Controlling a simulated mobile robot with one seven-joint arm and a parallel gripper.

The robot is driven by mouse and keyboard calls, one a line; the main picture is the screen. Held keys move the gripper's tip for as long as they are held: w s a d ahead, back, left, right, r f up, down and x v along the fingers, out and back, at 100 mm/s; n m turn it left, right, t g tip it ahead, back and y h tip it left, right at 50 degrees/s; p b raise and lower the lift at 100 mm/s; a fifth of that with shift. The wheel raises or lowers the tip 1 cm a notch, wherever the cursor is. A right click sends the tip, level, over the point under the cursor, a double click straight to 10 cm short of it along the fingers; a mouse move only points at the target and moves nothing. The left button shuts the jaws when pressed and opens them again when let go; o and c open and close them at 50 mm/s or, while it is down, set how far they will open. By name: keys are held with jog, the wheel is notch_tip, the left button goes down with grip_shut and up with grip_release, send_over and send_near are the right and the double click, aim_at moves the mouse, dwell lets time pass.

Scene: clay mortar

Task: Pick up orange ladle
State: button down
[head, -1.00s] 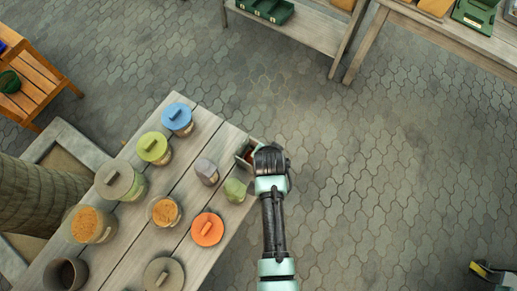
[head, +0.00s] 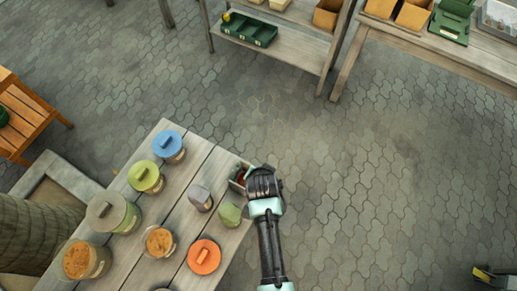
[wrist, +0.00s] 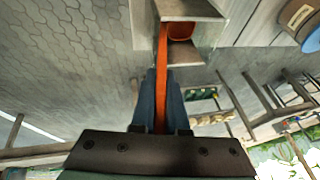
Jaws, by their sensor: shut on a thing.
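The orange ladle (wrist: 162,75) shows in the wrist view, its long thin handle running down between the fingers of my gripper (wrist: 163,90). My gripper is shut on the handle. The ladle's bowl (wrist: 181,31) is at the handle's upper end, inside or in front of a small open grey box (wrist: 188,9). In the head view my gripper (head: 248,180) is over the right edge of the wooden table, at the small box (head: 237,174). Only a bit of red-orange shows in the box there; my wrist hides the rest of the ladle.
Jars with blue (head: 168,143) and green (head: 145,176) lids stand farther left.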

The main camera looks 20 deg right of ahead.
jog(key=shift+r+b, duration=0.4)
jog(key=shift+r, duration=4.5)
jog(key=c, duration=1.6)
grip_release()
jog(key=shift+s, duration=0.1)
